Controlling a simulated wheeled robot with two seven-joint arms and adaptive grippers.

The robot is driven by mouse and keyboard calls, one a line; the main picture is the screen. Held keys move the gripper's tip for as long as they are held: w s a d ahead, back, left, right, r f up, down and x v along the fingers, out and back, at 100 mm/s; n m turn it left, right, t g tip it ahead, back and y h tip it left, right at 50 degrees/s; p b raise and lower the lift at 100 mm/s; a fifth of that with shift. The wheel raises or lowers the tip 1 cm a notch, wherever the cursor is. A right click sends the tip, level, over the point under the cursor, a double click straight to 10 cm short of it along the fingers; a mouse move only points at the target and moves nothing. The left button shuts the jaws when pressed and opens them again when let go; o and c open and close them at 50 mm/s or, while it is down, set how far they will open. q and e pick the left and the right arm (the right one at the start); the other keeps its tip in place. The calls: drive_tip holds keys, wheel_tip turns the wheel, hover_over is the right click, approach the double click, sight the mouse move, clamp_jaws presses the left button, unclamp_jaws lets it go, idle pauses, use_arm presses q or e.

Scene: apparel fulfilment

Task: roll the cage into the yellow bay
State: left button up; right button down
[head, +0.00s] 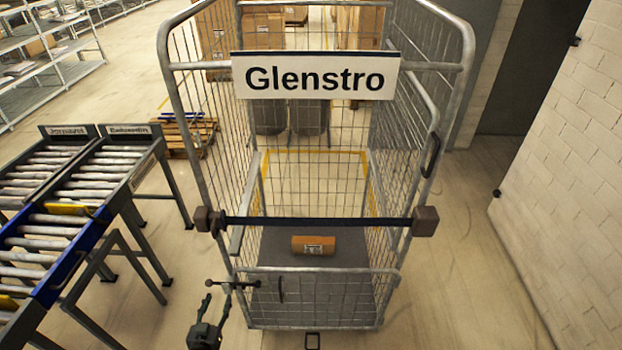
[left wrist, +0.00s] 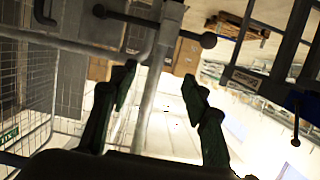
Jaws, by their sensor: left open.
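The cage (head: 335,270) is a tall grey wire roll cage, upright in the middle of the head view, with a "Glenstro" sign (head: 315,76) and a dark blue strap (head: 320,221) across its front. A brown parcel (head: 313,245) lies on its grey base. Yellow floor lines (head: 318,151), seem through the mesh, mark the bay beyond; part of them is hidden. My left gripper (head: 214,306) is open at the cage's lower left front corner, just below a short dark-knobbed bar. In the left wrist view its open fingers (left wrist: 157,88) appear either side of a grey post; contact cannot be told.
Roller conveyors (head: 45,245) stand close on the left. A white brick wall (head: 575,170) rises on the right. A wooden pallet (head: 190,135) and cardboard boxes (head: 360,27) are farther back. Bare floor lies right of the cage.

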use_arm(q)
wheel_tip(320, 180, up, 16)
drive_tip(key=w+t, duration=0.2)
drive_tip(key=t, duration=0.1)
drive_tip(key=w+b, duration=0.3)
drive_tip(key=w, duration=1.1)
drive_tip(key=shift+a+f+b, duration=0.15)
drive_tip(key=shift+a+b, duration=0.05)
drive_tip(key=shift+b, duration=0.2)
drive_tip(key=shift+c, duration=0.2)
clamp_jaws()
